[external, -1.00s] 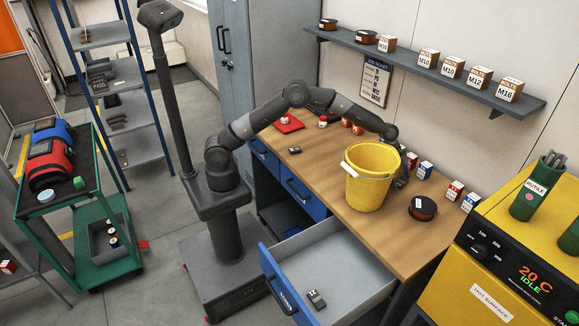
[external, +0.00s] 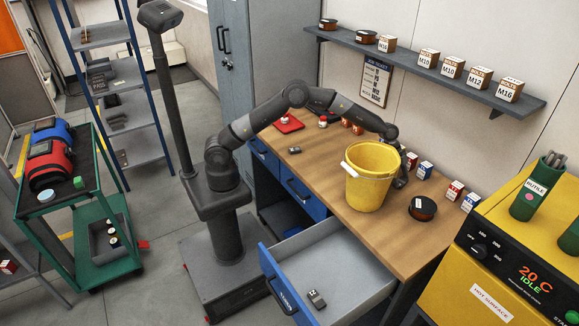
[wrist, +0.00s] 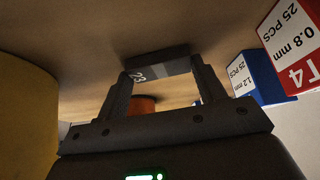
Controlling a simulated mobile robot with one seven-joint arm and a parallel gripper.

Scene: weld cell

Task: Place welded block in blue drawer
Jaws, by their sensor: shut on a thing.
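My gripper (wrist: 160,76) is shut on a dark grey block (wrist: 172,67) marked 23, held between the fingertips close to the bench top in the wrist view. Whether the block touches the bench is unclear. In the external view my gripper (external: 401,179) points down just behind and right of the yellow bucket (external: 369,178); the bucket partly hides it, and the held block is not clearly visible there. The blue drawer (external: 277,286) under the bench is pulled open. A small grey block (external: 316,299) with a pale label lies inside it. Another small block (external: 294,150) lies on the bench.
The bucket stands close beside my gripper. Small labelled boxes (external: 425,170) stand along the back of the wooden bench (external: 330,163), and a dark round spool (external: 423,208) is at its right. A shelf (external: 430,65) hangs above. The drawer floor is mostly free.

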